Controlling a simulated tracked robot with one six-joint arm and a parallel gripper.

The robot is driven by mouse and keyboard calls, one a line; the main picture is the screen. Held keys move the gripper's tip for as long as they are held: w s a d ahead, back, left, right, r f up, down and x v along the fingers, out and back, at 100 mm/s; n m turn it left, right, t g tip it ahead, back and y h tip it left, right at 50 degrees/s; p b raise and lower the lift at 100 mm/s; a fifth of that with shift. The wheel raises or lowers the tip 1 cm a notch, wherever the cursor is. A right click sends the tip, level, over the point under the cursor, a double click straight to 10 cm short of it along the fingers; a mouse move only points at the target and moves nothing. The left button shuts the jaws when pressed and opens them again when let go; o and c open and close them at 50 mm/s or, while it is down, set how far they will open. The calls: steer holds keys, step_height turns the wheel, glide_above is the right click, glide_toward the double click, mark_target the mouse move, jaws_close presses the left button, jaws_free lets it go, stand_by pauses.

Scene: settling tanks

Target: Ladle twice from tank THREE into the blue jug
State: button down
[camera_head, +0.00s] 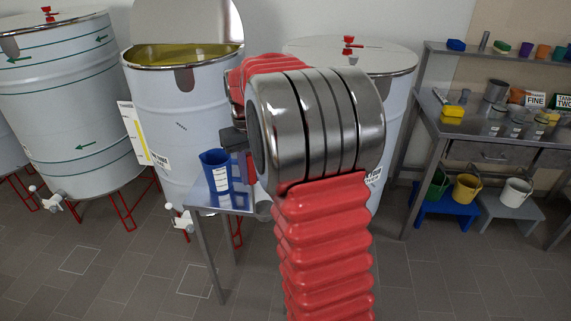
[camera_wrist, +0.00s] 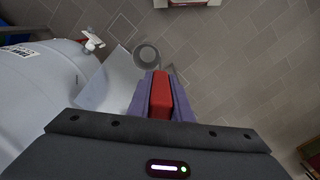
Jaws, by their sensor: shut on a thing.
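The blue jug (camera_head: 216,170) stands upright on a small steel table (camera_head: 217,204) in front of an open tank (camera_head: 183,110). That tank's lid is raised and yellow liquid shows inside; its label is too small to read surely. In the wrist view my gripper (camera_wrist: 160,78) is shut on a red handle (camera_wrist: 161,98). A round grey cup (camera_wrist: 147,56) shows just beyond the fingertips and appears to be the ladle's bowl, with no yellow visible in it. In the head view my arm hides most of the gripper and the ladle.
A closed tank (camera_head: 62,100) stands at left, and another closed tank (camera_head: 397,105) stands behind my arm. A steel bench (camera_head: 480,135) with cups and signs is at right. Buckets stand on low stools (camera_head: 443,205) beneath it. The tiled floor in front is clear.

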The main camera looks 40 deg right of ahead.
steer(key=w+a+f+n, duration=0.1)
steer(key=w+a+f, duration=0.1)
steer(key=a, duration=0.8)
steer(key=w+a+f+n, duration=0.1)
steer(key=w+a+f, duration=0.2)
steer(key=a, duration=0.8)
steer(key=shift+w+a+f, duration=0.15)
steer(key=shift+w+f, duration=0.05)
steer(key=shift+w, duration=0.3)
